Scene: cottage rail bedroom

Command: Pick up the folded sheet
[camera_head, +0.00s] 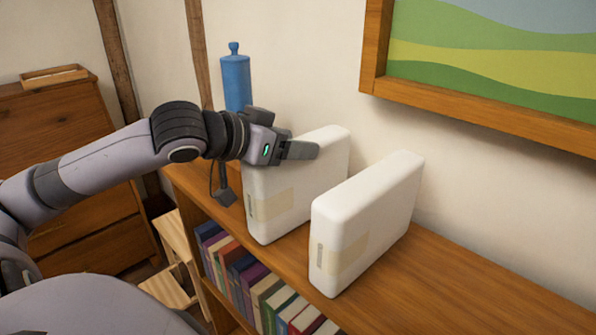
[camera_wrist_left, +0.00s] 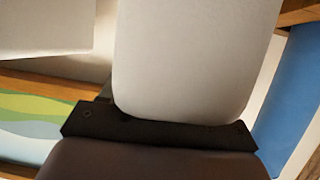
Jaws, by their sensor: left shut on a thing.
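Two white folded sheets with rounded edges and a pale beige band stand upright side by side on a wooden bookcase. My left gripper (camera_head: 298,150) is shut on the upper edge of the left folded sheet (camera_head: 318,175), the one nearer the blue bottle. In the left wrist view this sheet (camera_wrist_left: 195,60) fills the middle, between the fingers. Its lower edge is at or very close to the shelf top. The right folded sheet (camera_head: 378,208) stands apart from it, untouched; it probably shows at the upper left of the wrist view (camera_wrist_left: 45,28). My right gripper is not in view.
A blue bottle-shaped object (camera_head: 236,82) stands just behind my left wrist. The bookcase top (camera_head: 455,285) is clear at the right. Several books (camera_head: 245,277) fill the shelf below. A framed picture (camera_head: 490,50) hangs on the wall. A wooden dresser (camera_head: 60,130) stands left.

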